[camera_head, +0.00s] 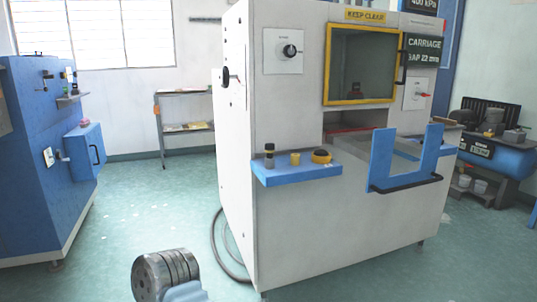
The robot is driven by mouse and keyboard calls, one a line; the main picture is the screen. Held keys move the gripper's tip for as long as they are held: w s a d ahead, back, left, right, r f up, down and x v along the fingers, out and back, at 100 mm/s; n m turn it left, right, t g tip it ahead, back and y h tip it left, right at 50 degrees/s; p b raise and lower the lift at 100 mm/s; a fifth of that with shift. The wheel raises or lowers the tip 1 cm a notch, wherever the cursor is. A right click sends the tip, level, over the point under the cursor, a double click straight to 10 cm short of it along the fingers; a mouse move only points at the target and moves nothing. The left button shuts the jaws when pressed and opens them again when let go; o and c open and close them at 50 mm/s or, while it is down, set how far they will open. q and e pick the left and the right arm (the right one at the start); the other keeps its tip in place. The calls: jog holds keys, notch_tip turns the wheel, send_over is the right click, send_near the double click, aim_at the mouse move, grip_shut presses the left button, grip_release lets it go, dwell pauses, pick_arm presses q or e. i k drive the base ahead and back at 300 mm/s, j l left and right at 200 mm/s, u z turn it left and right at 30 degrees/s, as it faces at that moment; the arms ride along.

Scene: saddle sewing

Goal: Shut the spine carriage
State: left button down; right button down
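The spine carriage shows as a blue U-shaped front plate (408,160) with a black bar handle (405,184) low across it. The plate stands out in front of the white machine (290,220), with a grey slide part (408,146) behind it leading back to the opening under the window. Neither of my grippers is in view. A ridged grey metal part with a blue piece at the bottom left-centre may be one of my arm links.
A blue shelf (290,173) with small containers juts from the machine left of the carriage. A yellow-framed window (361,64) is above. A blue cabinet (45,160) stands at left, a blue bench (500,155) at right. Green floor lies open between; a black hose (228,255) lies beside the machine.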

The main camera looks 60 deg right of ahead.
aim_at(378, 157)
jog(key=j+z, duration=0.15)
jog(key=z, duration=2.4)
